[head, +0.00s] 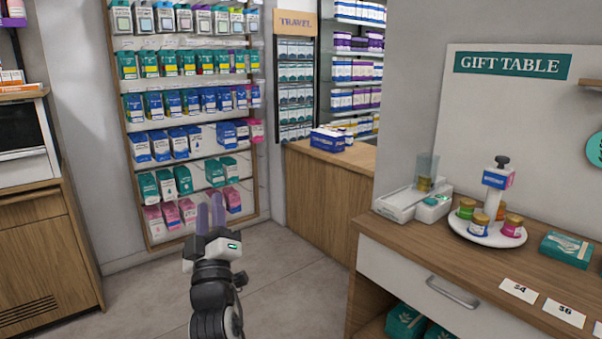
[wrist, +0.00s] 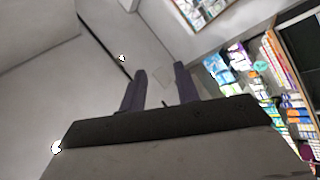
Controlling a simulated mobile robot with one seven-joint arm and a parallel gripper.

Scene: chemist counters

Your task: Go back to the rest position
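My gripper (head: 211,216) is raised in front of the wall rack in the head view, with its two purple-grey fingers pointing up. In the wrist view my gripper (wrist: 160,82) shows both fingers standing apart with nothing between them. It is open and empty. My arm runs down from it to the bottom edge of the head view. No object is near the fingertips in the wrist view; walls and shelves show far beyond them.
A gift table (head: 433,244) stands at the right, bearing a white round stand (head: 464,230) with several small jars and a teal box (head: 567,249). A wooden counter (head: 326,195) with a blue box stands behind. A wooden cabinet (head: 45,235) is at the left. Floor (head: 285,270) between them is clear.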

